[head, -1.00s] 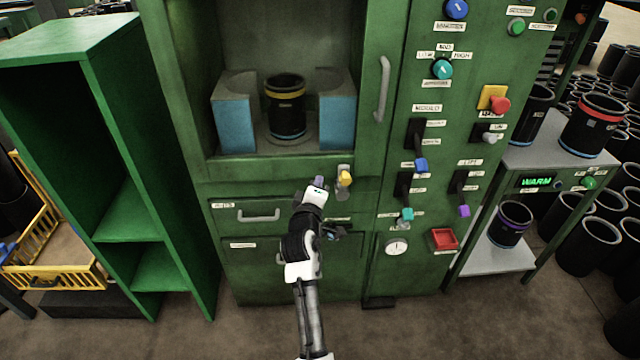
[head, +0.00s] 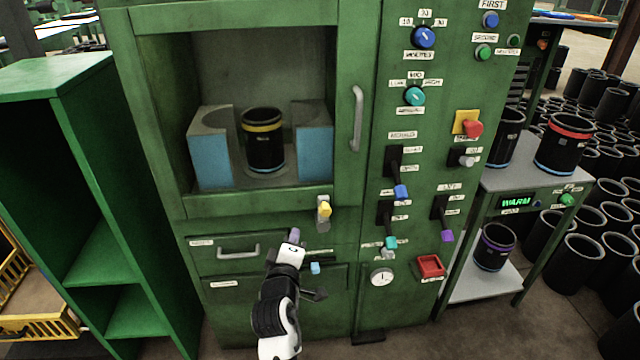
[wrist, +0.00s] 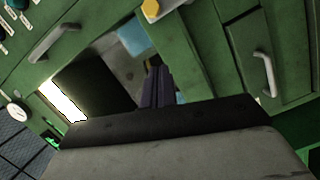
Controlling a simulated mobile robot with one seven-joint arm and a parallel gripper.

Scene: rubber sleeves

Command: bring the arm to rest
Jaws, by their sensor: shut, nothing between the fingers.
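My gripper (head: 295,236) is in front of the green machine (head: 345,225), below its window and beside the upper drawer's right end. Its purplish fingers (wrist: 157,86) are together and hold nothing in the wrist view. The white and black arm reaches up from the bottom of the head view, bent. A yellow knob on a metal latch (head: 325,210) is just above and right of the fingertips; a gap shows between them in the picture. How far the fingers are from the machine's face is hard to tell.
A black sleeve with a yellow band (head: 263,141) stands between blue-faced blocks (head: 210,158) in the chamber. A green shelf (head: 105,190) stands left. Levers and knobs cover the right panel. A side table (head: 525,172) with sleeves stands right. A small blue knob (head: 315,268) is near the gripper.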

